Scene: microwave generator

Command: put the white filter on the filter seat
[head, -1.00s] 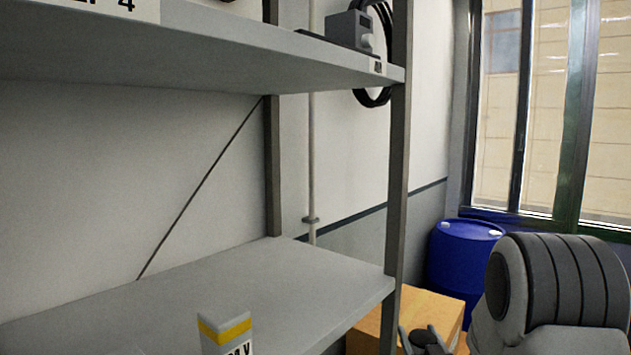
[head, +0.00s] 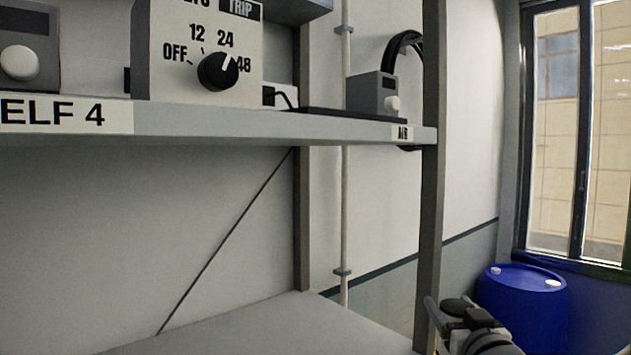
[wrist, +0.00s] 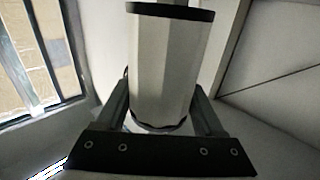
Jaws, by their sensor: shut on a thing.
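The white filter (wrist: 165,65) is a pale, faceted cylinder with a dark band at its top end in the wrist view. My gripper (wrist: 163,100) is shut on it, with one finger on each side. I cannot make out the filter clearly there. I cannot identify the filter seat in either view.
An upper shelf (head: 270,122) carries a white box with a rotary knob (head: 222,70) and a small grey device (head: 375,95). The lower shelf (head: 260,325) looks bare where visible. A shelf post (head: 431,190) stands beside my gripper. A blue drum (head: 525,305) stands near the window.

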